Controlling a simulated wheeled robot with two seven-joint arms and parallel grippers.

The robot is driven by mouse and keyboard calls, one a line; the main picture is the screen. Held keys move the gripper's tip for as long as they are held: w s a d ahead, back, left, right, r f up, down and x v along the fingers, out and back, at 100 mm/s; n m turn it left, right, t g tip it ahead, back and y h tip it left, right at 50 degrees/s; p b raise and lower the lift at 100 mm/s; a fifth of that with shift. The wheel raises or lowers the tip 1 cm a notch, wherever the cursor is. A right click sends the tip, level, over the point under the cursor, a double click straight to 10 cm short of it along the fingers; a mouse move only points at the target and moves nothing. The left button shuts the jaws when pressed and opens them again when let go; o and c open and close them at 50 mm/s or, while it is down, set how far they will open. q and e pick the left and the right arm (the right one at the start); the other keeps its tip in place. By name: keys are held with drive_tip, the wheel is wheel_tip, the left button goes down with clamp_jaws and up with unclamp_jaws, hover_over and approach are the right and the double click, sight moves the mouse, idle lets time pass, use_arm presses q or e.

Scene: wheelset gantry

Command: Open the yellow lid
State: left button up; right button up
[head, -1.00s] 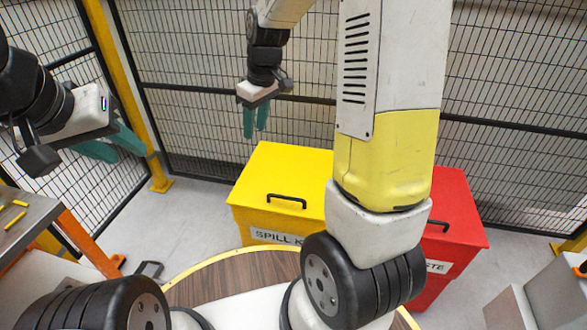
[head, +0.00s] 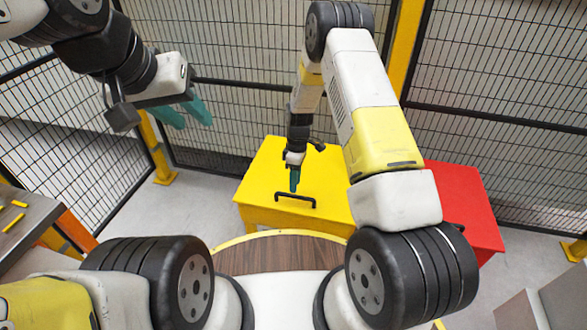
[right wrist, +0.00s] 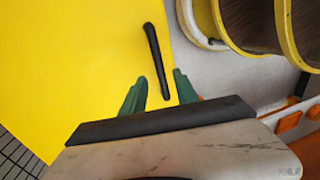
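The yellow lid (head: 262,172) lies closed on top of the yellow bin, with a black bar handle (head: 297,201) near its front edge. My right gripper (head: 295,185) points down just above and behind the handle in the head view. In the right wrist view, its green fingers (right wrist: 157,82) are apart, with the near end of the handle (right wrist: 154,55) showing in the gap between them. I cannot tell whether they touch it. My left gripper (head: 196,119) is open and empty, raised at the upper left, away from the lid.
A red bin (head: 465,210) stands right of the yellow one, partly hidden by my right arm. Black mesh fencing (head: 235,115) runs behind. A round wood-topped surface (head: 285,254) lies in front. A bench (head: 22,222) stands at left.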

drive_tip(key=shift+s+a+f, duration=0.1)
drive_tip(key=shift+s+f, duration=0.1)
drive_tip(key=shift+f, duration=0.8)
drive_tip(key=shift+s+a+f, duration=0.1)
drive_tip(key=shift+s+f, duration=0.1)
drive_tip(key=shift+f, duration=0.8)
clamp_jaws()
drive_tip(key=shift+d, duration=0.1)
